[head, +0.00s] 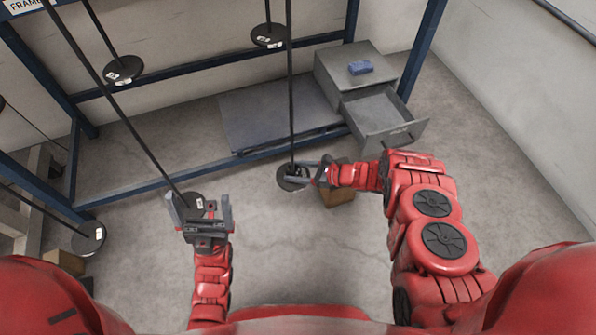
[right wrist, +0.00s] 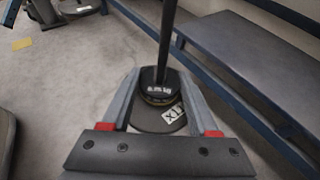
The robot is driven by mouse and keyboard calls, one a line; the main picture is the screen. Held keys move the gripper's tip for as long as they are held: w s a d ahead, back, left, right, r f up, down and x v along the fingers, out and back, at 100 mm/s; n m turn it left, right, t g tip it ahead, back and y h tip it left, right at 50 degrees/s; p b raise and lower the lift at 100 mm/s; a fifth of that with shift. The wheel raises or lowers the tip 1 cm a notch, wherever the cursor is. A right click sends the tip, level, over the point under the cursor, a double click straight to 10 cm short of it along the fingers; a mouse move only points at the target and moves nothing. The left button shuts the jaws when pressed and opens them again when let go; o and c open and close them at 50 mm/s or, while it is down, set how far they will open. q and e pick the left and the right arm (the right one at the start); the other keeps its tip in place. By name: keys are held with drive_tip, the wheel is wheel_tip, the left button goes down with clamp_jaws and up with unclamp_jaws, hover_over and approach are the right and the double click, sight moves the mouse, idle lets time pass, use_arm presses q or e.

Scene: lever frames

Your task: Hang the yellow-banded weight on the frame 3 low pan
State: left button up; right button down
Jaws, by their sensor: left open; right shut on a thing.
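A dark weight (right wrist: 158,86) with a white label and a thin yellowish band low on its side is between the fingers of my right gripper (right wrist: 160,90), which is shut on it. In the right wrist view it is at the foot of a dark rod, over a round black pan (right wrist: 165,120) with a white tag; I cannot tell if it rests on the pan. In the head view my right gripper (head: 303,174) is at this low pan (head: 291,179). My left gripper (head: 204,203) is open and empty, close to another low pan (head: 194,206). The frame number is not readable.
Two higher pans (head: 123,70) and (head: 269,36) hang further back, and another pan (head: 88,237) is at far left. A brown box (head: 340,198) is under my right arm.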

drive_tip(key=shift+f+b, duration=0.45)
drive_tip(key=shift+f, duration=0.1)
idle(0.7)
drive_tip(key=shift+c, duration=0.4)
unclamp_jaws()
drive_tip(key=shift+f, duration=0.1)
drive_tip(key=shift+s+d+r+p, duration=0.15)
drive_tip(key=shift+d+r+p, duration=0.15)
drive_tip(key=shift+d+p, duration=0.1)
drive_tip(key=shift+p+v, duration=0.65)
drive_tip(key=shift+v, duration=0.6)
drive_tip(key=shift+p+v, duration=0.75)
drive_tip(key=shift+v, duration=1.05)
